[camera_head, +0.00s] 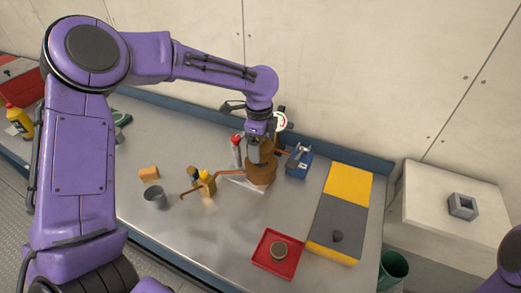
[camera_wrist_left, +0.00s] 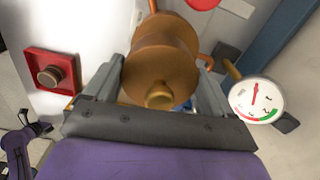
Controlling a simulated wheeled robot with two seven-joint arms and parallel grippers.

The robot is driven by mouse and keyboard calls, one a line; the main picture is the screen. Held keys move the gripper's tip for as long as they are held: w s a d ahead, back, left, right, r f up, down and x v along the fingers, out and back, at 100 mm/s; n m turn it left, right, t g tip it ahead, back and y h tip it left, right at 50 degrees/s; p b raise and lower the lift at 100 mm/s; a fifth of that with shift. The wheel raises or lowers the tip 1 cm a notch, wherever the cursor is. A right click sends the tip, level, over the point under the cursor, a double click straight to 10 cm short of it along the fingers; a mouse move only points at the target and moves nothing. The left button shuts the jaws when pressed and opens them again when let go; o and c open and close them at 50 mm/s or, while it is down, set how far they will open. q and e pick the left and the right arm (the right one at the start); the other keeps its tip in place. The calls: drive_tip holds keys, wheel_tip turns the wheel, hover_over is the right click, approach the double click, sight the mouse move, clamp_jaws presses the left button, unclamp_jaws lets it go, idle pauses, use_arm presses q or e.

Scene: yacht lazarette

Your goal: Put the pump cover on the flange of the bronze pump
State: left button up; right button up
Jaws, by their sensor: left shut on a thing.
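My left gripper (camera_head: 257,160) is over the bronze pump (camera_head: 262,175) on the bench. In the left wrist view, the fingers of my left gripper (camera_wrist_left: 160,85) are shut on the pump cover (camera_wrist_left: 143,75), a round bronze disc with a brass knob. The cover is in front of the pump's bronze body (camera_wrist_left: 170,28), in line with it. The cover hides the flange, so I cannot tell whether they touch. Part of my right arm shows at the lower right of the head view; its jaws cannot be made out.
A white gauge (camera_wrist_left: 257,100) stands close beside the gripper. The bench's front middle is clear.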

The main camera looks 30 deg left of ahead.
sight(261, 152)
use_arm(q)
drive_tip(key=f, duration=0.2)
drive_tip(key=w+f, duration=0.1)
drive_tip(key=f, duration=0.1)
drive_tip(key=shift+s, duration=0.1)
drive_tip(key=o, duration=1)
drive_tip(key=shift+f, duration=0.15)
drive_tip(key=shift+o, duration=0.2)
wheel_tip(261, 152, up, 12)
drive_tip(key=shift+r, duration=0.2)
